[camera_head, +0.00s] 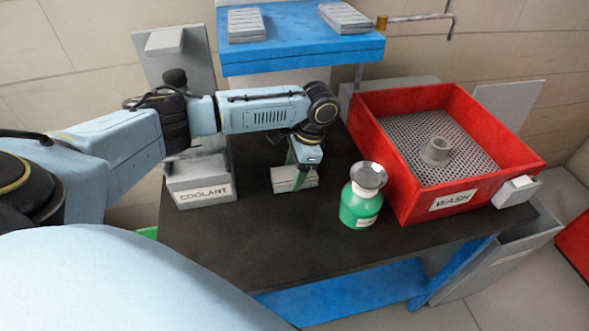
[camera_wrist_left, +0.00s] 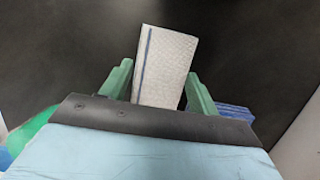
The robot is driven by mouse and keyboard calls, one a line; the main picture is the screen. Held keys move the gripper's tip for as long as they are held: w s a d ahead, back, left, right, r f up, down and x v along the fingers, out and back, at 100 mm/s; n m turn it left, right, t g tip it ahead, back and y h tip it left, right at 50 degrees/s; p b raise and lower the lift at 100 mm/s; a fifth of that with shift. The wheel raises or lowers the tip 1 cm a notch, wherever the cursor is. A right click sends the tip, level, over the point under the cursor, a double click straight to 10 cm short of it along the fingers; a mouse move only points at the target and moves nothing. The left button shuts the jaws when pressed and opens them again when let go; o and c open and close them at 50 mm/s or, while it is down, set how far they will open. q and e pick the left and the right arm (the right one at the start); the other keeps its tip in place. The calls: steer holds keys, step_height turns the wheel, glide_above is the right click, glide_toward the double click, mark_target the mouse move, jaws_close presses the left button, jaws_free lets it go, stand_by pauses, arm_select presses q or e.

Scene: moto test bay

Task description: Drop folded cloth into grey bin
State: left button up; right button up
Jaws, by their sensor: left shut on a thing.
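The folded cloth (camera_head: 284,184) is a pale grey block near the middle of the dark bench top. In the left wrist view the cloth (camera_wrist_left: 168,68) shows a fine weave and a blue stripe along one edge. My left gripper (camera_head: 299,165) reaches down from above and is shut on the cloth, with a green finger on each side in the wrist view (camera_wrist_left: 158,90). Whether the cloth touches the bench is hard to tell. A grey bin (camera_head: 500,262) with a white label stands low at the bench's right end, partly hidden by it. My right gripper is out of view.
On the bench (camera_head: 270,245), a green bottle with a grey lid (camera_head: 360,200) stands between the cloth and the red WASH tray (camera_head: 400,190). A grey COOLANT box (camera_head: 203,180) is at left. A blue shelf (camera_head: 300,50) overhangs the back. The bench front is clear.

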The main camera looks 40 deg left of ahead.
arm_select(q)
steer(key=shift+f, duration=0.1)
steer(key=o, duration=0.9)
steer(key=shift+o, duration=0.2)
